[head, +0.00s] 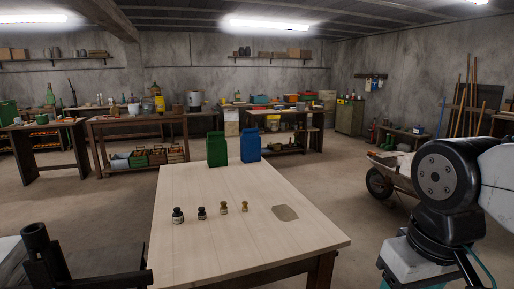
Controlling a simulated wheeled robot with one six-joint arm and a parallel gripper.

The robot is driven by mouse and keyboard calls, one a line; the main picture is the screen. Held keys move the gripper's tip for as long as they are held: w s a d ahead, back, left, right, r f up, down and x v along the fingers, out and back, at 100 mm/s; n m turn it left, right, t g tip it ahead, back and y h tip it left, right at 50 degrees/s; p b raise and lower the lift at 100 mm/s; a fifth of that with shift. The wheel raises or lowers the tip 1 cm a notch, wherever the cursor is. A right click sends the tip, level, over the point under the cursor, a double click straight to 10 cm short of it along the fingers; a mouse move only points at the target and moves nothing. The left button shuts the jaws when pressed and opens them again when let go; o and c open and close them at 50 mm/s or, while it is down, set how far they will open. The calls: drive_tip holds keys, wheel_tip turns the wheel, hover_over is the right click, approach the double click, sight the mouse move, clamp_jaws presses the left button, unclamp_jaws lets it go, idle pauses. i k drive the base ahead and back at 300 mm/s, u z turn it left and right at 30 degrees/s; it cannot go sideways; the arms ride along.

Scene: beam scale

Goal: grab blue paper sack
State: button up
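The blue paper sack (250,146) stands upright at the far end of the pale wooden table (215,262) in the head view. A green sack (217,150) stands close to its left. My gripper is not in view. Only part of my arm shows, at the right side of the picture, well apart from the sack. Nothing holds the blue sack.
Two dark weights (178,216) and two brass-coloured weights (245,207) stand mid-table. A flat greyish patch (285,213) lies to their right. A wheelbarrow (381,184) stands right of the table. Cluttered workbenches line the back. The table between weights and sacks is clear.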

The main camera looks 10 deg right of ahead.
sight(250, 141)
drive_tip(key=z, duration=0.55)
drive_tip(key=k, duration=1.25)
drive_tip(key=z, duration=0.85)
drive_tip(key=i, duration=3.75)
drive_tip(key=u, duration=0.3)
drive_tip(key=i, duration=1.9)
drive_tip(key=u, duration=1.2)
drive_tip(key=i, duration=0.95)
drive_tip(key=u, duration=1.85)
drive_tip(key=i, duration=1.25)
drive_tip(key=u, duration=0.25)
